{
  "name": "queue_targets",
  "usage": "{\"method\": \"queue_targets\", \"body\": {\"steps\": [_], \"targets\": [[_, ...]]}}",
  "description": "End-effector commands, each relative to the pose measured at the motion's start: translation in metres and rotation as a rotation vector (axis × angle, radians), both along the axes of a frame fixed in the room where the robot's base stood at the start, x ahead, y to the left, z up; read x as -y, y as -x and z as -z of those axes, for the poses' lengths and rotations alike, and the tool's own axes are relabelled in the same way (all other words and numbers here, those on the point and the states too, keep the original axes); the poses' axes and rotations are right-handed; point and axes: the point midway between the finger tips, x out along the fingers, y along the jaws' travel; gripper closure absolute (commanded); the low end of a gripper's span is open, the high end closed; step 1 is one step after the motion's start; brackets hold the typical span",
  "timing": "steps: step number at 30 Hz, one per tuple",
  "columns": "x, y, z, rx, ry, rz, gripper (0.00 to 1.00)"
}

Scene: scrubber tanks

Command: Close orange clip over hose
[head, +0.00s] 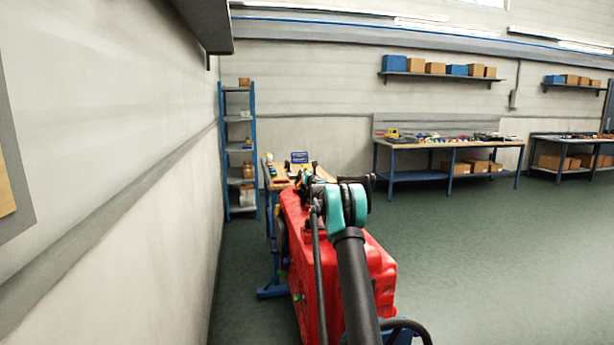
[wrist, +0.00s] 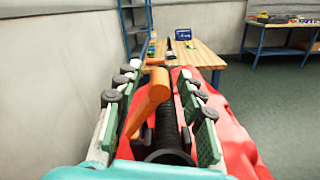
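The orange clip (wrist: 150,104) shows in the wrist view as a slanted bar, on the left side of the black ribbed hose (wrist: 168,124). It looks tilted up beside the hose, not lying across it. My gripper (wrist: 158,80) is open, one green-padded finger left of the clip and the other right of the hose. I cannot tell whether a finger touches the clip. The red tank (wrist: 232,130) lies under and right of the hose; it also shows in the head view (head: 376,265). There, my arm hides the clip and most of the hose.
A wooden bench (wrist: 205,58) with small items stands beyond the tank. A blue-framed shelf (head: 238,150) stands behind it by the left wall. Workbenches (head: 450,145) line the back wall. The green floor on the right is clear.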

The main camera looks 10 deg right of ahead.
Motion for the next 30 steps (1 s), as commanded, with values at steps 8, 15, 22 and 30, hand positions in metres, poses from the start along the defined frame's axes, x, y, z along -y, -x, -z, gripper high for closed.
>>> {"method": "queue_targets", "body": {"steps": [8, 15, 22, 30], "targets": [[0.000, 0.025, -0.001, 0.000, 0.000, 0.000, 0.61], [0.001, 0.067, 0.000, 0.000, 0.000, 0.000, 0.61], [0.000, 0.103, 0.000, 0.000, 0.000, 0.000, 0.61], [0.001, 0.119, 0.000, 0.000, 0.000, 0.001, 0.61]]}}
